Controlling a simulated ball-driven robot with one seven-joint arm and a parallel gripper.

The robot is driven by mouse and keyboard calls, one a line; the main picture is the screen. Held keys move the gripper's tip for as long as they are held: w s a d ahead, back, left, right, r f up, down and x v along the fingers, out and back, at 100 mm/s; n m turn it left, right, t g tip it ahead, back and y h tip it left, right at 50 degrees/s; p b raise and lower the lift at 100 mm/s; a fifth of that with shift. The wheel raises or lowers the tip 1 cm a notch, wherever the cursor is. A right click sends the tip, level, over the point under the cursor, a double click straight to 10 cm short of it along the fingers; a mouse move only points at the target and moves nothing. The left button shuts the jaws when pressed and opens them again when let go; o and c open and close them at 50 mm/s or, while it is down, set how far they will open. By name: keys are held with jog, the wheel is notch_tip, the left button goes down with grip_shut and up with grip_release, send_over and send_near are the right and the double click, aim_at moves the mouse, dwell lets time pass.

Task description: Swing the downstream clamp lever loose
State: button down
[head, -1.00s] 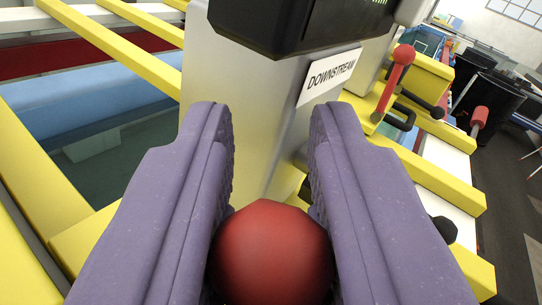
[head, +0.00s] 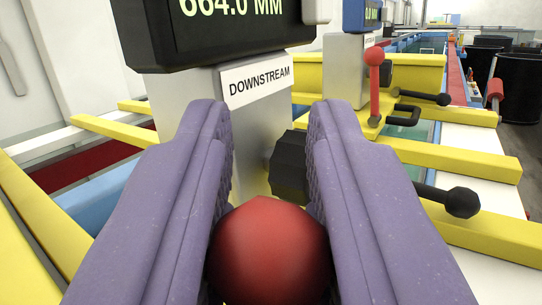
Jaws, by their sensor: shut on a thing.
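My gripper (head: 268,240) has two purple fingers shut on a red ball knob (head: 268,252) low in the middle of the head view. The knob's stem is hidden below it and by the fingers. Behind it stands a grey post with a white DOWNSTREAM label (head: 257,84). A black faceted knob (head: 290,168) shows on the post's right side, just behind the right finger. A black bar with a ball end (head: 462,202) sticks out to the right beyond that finger.
A dark display box (head: 215,30) tops the near post. Farther back, a second post (head: 345,75) has its own red-knobbed lever (head: 374,80) standing upright. Yellow beams (head: 455,160) cross on both sides. Black bins (head: 520,85) stand at far right.

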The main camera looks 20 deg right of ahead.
jog(key=c, duration=0.9)
grip_release()
